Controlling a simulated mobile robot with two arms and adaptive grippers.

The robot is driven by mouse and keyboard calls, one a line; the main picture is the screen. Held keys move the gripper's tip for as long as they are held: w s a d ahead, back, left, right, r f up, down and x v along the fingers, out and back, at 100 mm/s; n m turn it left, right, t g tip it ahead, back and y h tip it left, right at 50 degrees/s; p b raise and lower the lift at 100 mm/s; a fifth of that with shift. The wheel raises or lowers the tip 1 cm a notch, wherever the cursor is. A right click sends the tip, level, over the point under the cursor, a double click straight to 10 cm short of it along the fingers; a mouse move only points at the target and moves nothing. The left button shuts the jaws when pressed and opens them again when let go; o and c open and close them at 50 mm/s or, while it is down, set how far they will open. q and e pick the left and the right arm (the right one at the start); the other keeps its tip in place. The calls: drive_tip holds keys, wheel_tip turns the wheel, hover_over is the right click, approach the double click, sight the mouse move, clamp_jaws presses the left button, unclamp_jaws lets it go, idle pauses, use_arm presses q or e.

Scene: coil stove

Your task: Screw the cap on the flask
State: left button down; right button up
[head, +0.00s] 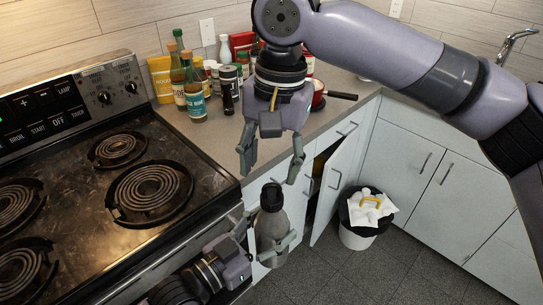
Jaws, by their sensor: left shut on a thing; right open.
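The flask (270,234) is a grey bottle held upright in front of the counter edge, beside the stove. A black cap (272,197) sits at the top of the flask; I cannot tell how tightly it is seated. My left gripper (270,248) is shut on the flask's body from the lower left. My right gripper (271,168) hangs from above with its fingers pointing down, spread apart and empty. Its fingertips are above and to either side of the cap, apart from it.
The coil stove (90,195) is at the left. Several bottles, such as a green-labelled one (194,95), and boxes stand on the counter (215,140). A cabinet door (338,180) stands open behind the flask. A trash bin (357,238) stands on the floor at the right.

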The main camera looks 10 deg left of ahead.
drive_tip(key=n, duration=0.8)
drive_tip(key=shift+r+n, duration=0.1)
drive_tip(key=shift+n, duration=0.2)
drive_tip(key=n, duration=0.8)
drive_tip(key=shift+h, duration=0.3)
drive_tip(key=n, duration=0.4)
drive_tip(key=shift+r+n, duration=0.1)
drive_tip(key=shift+n, duration=0.2)
drive_tip(key=n, duration=1)
drive_tip(key=shift+r, duration=0.15)
drive_tip(key=n, duration=0.4)
drive_tip(key=shift+h, duration=0.3)
